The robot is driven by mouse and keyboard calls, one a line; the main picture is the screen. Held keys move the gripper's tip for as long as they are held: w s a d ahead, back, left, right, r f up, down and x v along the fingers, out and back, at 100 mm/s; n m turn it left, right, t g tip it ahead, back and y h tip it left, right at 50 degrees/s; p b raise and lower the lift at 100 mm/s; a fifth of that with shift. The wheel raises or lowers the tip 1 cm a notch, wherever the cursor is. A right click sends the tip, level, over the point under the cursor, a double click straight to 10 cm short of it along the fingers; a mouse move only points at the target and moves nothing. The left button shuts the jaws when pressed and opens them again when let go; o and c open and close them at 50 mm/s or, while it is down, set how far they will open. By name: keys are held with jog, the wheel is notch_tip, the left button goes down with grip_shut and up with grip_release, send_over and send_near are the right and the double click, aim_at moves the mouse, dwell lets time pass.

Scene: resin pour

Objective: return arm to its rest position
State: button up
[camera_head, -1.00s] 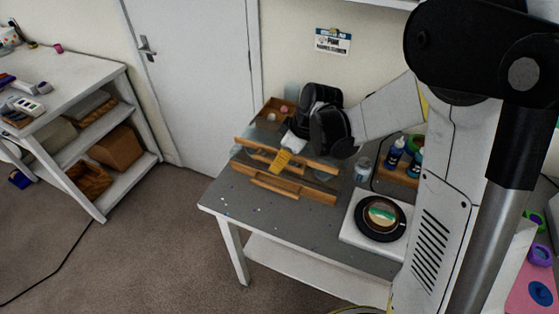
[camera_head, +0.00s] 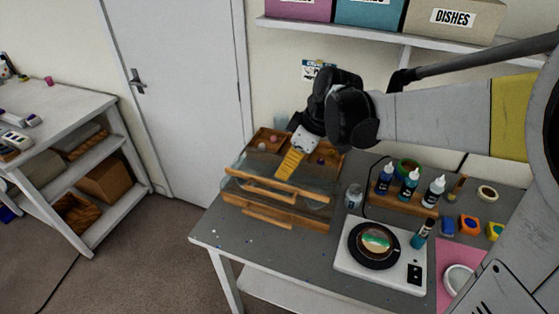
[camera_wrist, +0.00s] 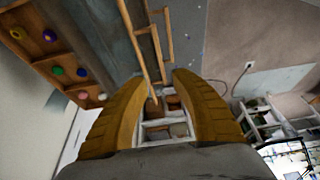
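My gripper (camera_head: 287,170) hangs over the back left of the grey work table (camera_head: 225,240) in the head view. Its yellow fingers point down toward the wooden-handled drawer box (camera_head: 240,190). In the wrist view my gripper (camera_wrist: 157,82) has its two yellow fingers apart, with nothing held between them. My arm reaches in from the right, raised above the table.
A white scale (camera_head: 348,258) carries a dark round dish with a cup. A wooden rack (camera_head: 400,203) holds several bottles. A small jar (camera_head: 354,196) stands beside it. A shelf (camera_head: 380,38) with boxes is above. A white shelving unit (camera_head: 75,125) stands left of the door.

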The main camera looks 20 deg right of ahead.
jog(key=s+d+f+m+t+h+b, duration=0.1)
jog(key=s+f+m+t+h+b, duration=0.1)
jog(key=s, duration=0.6)
jog(key=s+d+f+m+t+h+b, duration=0.1)
jog(key=s+d+f+m+t+b, duration=0.1)
jog(key=s+m+b, duration=0.5)
jog(key=shift+s+f+m+h, duration=0.4)
jog(key=shift+s+f+m, duration=0.2)
jog(key=shift+f+m, duration=0.3)
